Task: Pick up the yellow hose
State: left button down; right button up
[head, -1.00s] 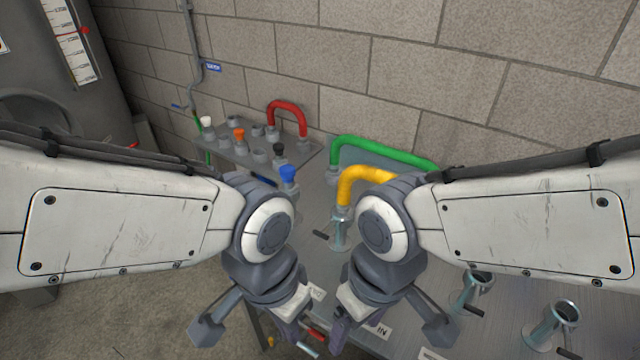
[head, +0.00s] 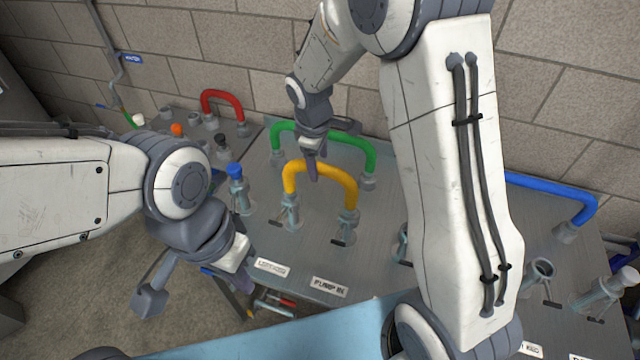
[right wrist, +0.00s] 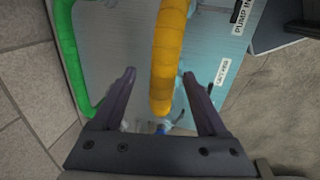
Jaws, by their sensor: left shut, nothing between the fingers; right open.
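The yellow hose (head: 346,178) stands as an arch on the metal bench, its two ends on upright ports with small levers. My right gripper (head: 314,172) is at the top of the arch, pointing down. In the right wrist view, its open fingers (right wrist: 159,75) lie either side of the yellow hose (right wrist: 168,50) in the picture. I cannot tell whether the hose is at finger depth; neither finger visibly grips it. My left gripper (head: 246,280) is shut and empty, low beside the bench's left front edge.
A green hose (head: 350,142) arches close behind the yellow one. A red hose (head: 225,95) is on a rack at the back left with several coloured plugs. A blue hose (head: 550,190) is at the right. A "PUMP IN" label (head: 329,287) is on the bench front.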

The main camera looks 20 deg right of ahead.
jog(key=shift+d+f, duration=0.1)
jog(key=shift+f, duration=0.5)
jog(key=f, duration=0.1)
jog(key=f+p, duration=0.1)
jog(key=f, duration=0.1)
jog(key=shift+w+d+f+p, duration=0.1)
jog(key=shift+d+f+p, duration=0.15)
jog(key=shift+f+p, duration=0.05)
jog(key=shift+w+f, duration=0.1)
jog(key=shift+f, duration=0.3)
jog(key=shift+c, duration=0.2)
grip_shut()
jog(key=shift+r, duration=0.1)
